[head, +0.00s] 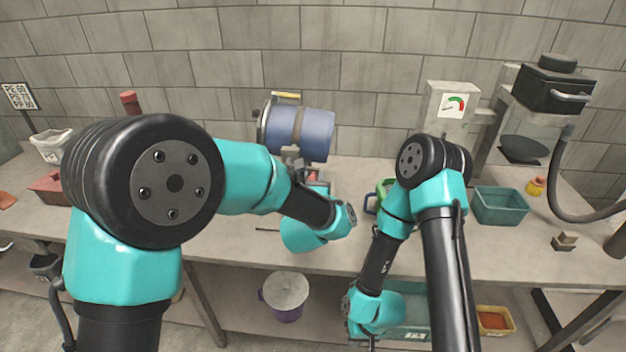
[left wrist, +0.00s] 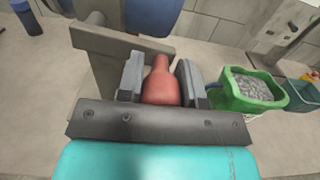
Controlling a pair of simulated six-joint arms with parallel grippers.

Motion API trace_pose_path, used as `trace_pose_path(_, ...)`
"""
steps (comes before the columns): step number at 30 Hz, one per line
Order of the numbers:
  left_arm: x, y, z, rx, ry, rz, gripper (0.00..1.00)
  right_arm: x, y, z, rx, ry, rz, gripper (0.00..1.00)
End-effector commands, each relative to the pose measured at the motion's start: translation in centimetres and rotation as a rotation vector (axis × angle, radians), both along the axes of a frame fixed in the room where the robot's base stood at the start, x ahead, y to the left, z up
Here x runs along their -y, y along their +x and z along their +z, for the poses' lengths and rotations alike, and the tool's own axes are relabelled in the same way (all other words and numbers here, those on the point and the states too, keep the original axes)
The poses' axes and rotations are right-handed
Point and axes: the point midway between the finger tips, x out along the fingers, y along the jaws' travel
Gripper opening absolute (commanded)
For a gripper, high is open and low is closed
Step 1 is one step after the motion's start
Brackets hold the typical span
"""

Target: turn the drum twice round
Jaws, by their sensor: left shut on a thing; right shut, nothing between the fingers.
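The blue drum (head: 303,132) lies on its side on a stand on the bench, a yellow bar (head: 286,95) at its upper left. Its lower part shows in the left wrist view (left wrist: 152,15). My left gripper (head: 316,180) is below the drum, partly hidden by its arm. In the left wrist view it is shut around a red bottle-shaped grip (left wrist: 162,86) beside a grey bar (left wrist: 120,42). My right gripper (head: 374,328) is low, in front of the bench edge. It is shut and empty, its fingers hard to make out.
A green container of gravel (left wrist: 254,90) stands right of my left gripper. A teal bin (head: 500,206), a yellow weight (head: 535,187) and a gauge box (head: 452,104) are to the right. A purple bucket (head: 286,297) is below the bench top (head: 240,240).

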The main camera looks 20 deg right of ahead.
Motion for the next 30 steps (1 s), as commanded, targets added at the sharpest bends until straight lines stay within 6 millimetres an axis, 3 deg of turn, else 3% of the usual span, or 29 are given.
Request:
trace_pose_path(6,0.0,0.0,0.0,0.000,0.000,0.000,0.00,0.0,0.0,0.0,0.000,0.000,0.000,0.00)
trace_pose_path(20,-0.1,0.0,-0.5,0.020,0.055,0.000,0.00,0.0,0.0,0.0,0.000,0.000,0.000,0.00)
trace_pose_path(30,-0.5,0.2,-2.0,0.095,0.252,-0.001,0.00,0.0,0.0,0.0,0.000,0.000,0.000,0.00)
